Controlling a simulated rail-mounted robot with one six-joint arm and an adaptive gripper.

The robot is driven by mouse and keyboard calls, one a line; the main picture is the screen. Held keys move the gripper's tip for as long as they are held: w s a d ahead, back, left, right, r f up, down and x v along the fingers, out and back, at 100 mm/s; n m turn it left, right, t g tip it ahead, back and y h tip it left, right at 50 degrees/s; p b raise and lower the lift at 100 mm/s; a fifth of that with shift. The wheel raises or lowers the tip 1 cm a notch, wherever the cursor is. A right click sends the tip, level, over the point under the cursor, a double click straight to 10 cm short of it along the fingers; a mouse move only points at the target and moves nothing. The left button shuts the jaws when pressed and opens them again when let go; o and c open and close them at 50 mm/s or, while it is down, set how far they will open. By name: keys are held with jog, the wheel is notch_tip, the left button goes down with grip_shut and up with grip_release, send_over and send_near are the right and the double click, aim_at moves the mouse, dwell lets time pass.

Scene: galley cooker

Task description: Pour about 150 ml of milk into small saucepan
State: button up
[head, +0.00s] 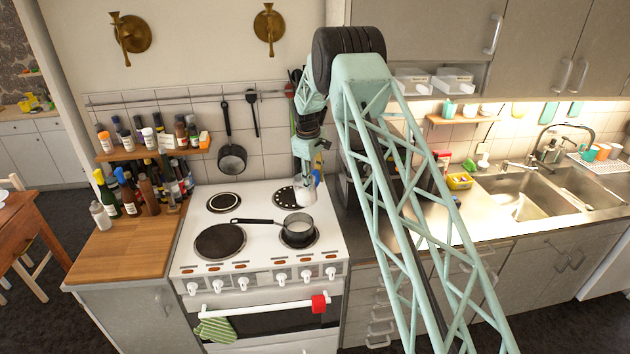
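The small saucepan (298,230) sits upright on the front right hotplate of the white cooker, its dark handle pointing left over the cooker top. Its inside looks pale, and I cannot tell whether it holds any liquid. My gripper (316,172) points down over the back right of the cooker, behind the saucepan and apart from it. A small white container (305,189), possibly the milk, shows right at the fingertips near the back right hotplate. It is too small to tell whether the fingers close on it or whether it rests on the cooker.
The cooker (190,262) has bare front left and back left hotplates. A wooden counter (125,245) with several bottles stands left. A dark pan (232,158) hangs on the tiled wall. My arm's lattice hides part of the steel counter (480,221) and sink area to the right.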

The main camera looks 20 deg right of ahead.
jog(key=shift+s+a+f+g+y, duration=0.1)
jog(key=shift+a+f+g+y, duration=0.05)
jog(key=shift+f+g+y, duration=0.25)
jog(key=shift+f, duration=0.2)
dwell(0.3)
jog(key=shift+s+a+f+g+y, duration=0.2)
jog(key=shift+f+g+y, duration=0.2)
jog(key=shift+y, duration=0.1)
dwell(0.6)
